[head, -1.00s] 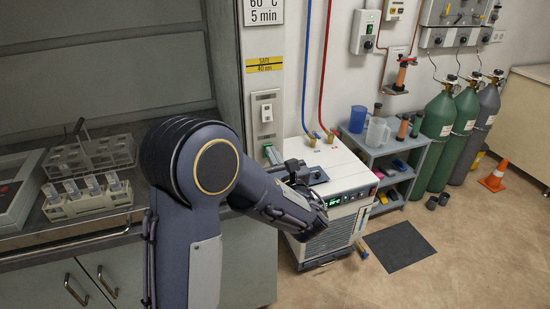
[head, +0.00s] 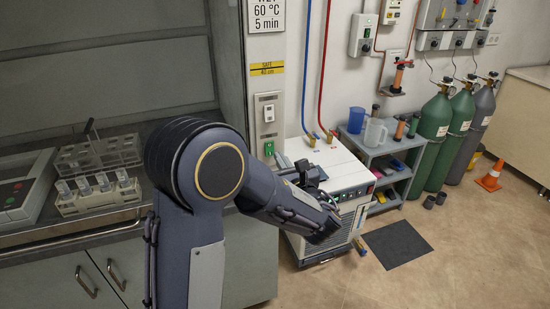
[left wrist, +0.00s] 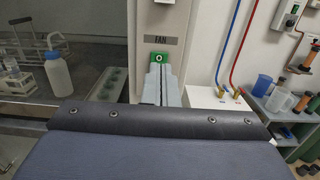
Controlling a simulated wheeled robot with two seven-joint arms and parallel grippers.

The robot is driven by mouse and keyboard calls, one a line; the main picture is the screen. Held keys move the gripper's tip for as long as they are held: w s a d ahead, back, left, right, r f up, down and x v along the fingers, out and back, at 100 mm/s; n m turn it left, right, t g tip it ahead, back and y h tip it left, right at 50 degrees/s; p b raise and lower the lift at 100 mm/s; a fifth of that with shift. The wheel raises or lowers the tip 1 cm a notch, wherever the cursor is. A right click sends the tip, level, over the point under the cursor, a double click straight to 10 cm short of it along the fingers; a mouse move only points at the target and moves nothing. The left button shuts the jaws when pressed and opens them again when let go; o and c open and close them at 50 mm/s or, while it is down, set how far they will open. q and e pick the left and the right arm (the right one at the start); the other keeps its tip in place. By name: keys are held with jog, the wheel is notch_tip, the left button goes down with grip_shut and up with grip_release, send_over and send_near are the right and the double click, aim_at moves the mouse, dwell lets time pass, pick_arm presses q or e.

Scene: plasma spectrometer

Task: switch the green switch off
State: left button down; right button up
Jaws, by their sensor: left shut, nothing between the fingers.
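The green switch (head: 268,148) is on the pale upright panel beside the fume hood, below a white switch. In the left wrist view the green switch (left wrist: 158,57) shows a white ring mark under the FAN label, with its lower part hidden behind my fingers. My left gripper (head: 279,158) is shut and empty, just right of and below the switch in the head view. In the left wrist view its grey fingers (left wrist: 159,70) lie together and point at the switch. I cannot tell whether they touch it. My right gripper is not in view.
A white switch (head: 268,112) sits above on the same panel. A white chiller (head: 335,160) stands right of the panel, with blue and red hoses (head: 323,80) rising from it. The fume hood bench with a tube rack (head: 97,190) is at left. Open floor lies at right.

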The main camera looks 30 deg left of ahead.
pick_arm(q)
jog(key=b+v, duration=0.1)
jog(key=v, duration=0.7)
jog(key=shift+r, duration=0.5)
jog(key=shift+d, duration=0.15)
jog(key=shift+w, duration=0.1)
jog(key=s+a+f+n+g+h, duration=0.3)
jog(key=s+a+f+n+g, duration=0.15)
jog(key=s+n, duration=0.2)
jog(key=s+a+f+n+g+h, duration=0.2)
jog(key=s+a+f+n+g, duration=0.3)
jog(key=s, duration=0.3)
jog(key=s+d+f+n+h, duration=0.3)
jog(key=s+d+n+h, duration=0.3)
jog(key=s+n+h, duration=0.25)
jog(key=d+r+n+t+h, duration=0.3)
jog(key=d+n+h, duration=0.1)
jog(key=n, duration=0.3)
jog(key=shift+s+d+r+n, duration=0.2)
jog(key=shift+d+r+n, duration=0.1)
jog(key=shift+d, duration=0.6)
